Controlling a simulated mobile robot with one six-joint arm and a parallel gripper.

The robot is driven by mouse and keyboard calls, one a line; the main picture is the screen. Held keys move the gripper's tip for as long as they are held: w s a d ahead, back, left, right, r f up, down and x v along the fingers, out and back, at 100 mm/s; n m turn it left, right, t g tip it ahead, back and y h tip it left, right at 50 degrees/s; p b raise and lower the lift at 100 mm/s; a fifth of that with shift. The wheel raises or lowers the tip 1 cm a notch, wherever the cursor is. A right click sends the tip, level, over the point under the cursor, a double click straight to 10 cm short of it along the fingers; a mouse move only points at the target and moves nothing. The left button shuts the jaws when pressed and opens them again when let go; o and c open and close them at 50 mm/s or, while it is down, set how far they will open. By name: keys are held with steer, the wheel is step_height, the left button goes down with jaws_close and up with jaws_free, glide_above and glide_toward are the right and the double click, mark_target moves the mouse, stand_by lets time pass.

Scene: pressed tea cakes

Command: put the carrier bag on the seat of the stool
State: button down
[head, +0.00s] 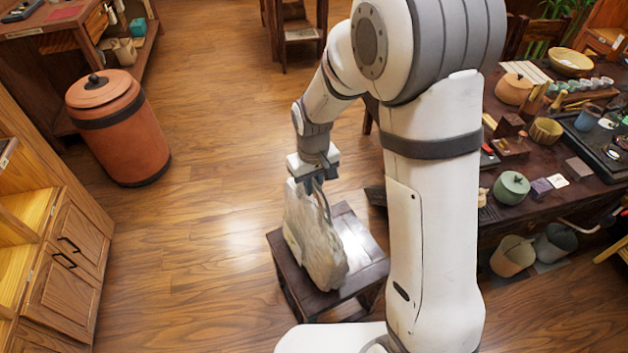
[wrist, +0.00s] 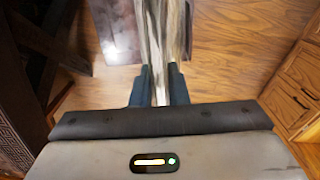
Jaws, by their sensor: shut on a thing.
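The carrier bag (head: 312,238) is pale grey-beige and hangs upright from my gripper (head: 316,182). My gripper is shut on the bag's top, where a handle loop shows. The stool (head: 362,252) is dark wood with a square seat, and the bag is in front of the left part of that seat in the head view. I cannot tell whether the bag's bottom touches the seat. In the wrist view the bag (wrist: 165,28) is seen edge-on between the fingers of my gripper (wrist: 158,86), with the dark seat (wrist: 106,38) behind it.
A dark tea table (head: 540,190) with bowls, cups and jars stands to the right. Two bins (head: 512,256) sit under it. A large terracotta jar (head: 122,130) and a wooden cabinet (head: 62,280) stand left. The floor between cabinet and stool is clear.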

mark_target(314, 204)
steer(key=shift+f, duration=2)
steer(key=c, duration=1.4)
jaws_free()
steer(key=shift+c, duration=0.2)
steer(key=shift+o, duration=0.2)
step_height(314, 204, up, 12)
steer(key=shift+f, duration=0.2)
steer(key=shift+s+d+r, duration=0.2)
steer(key=shift+d+r, duration=0.05)
steer(key=shift+r, duration=0.25)
steer(key=s+d+r+m+t, duration=0.1)
steer(key=s+d+r+m, duration=0.1)
steer(key=s+d+r, duration=0.2)
steer(key=s+d+r+m+t, duration=0.1)
steer(key=s+d+r+m, duration=0.2)
steer(key=s+d, duration=0.6)
steer(key=s+r, duration=0.1)
steer(key=s, duration=0.3)
steer(key=shift+s+t, duration=0.25)
steer(key=shift+t, duration=0.05)
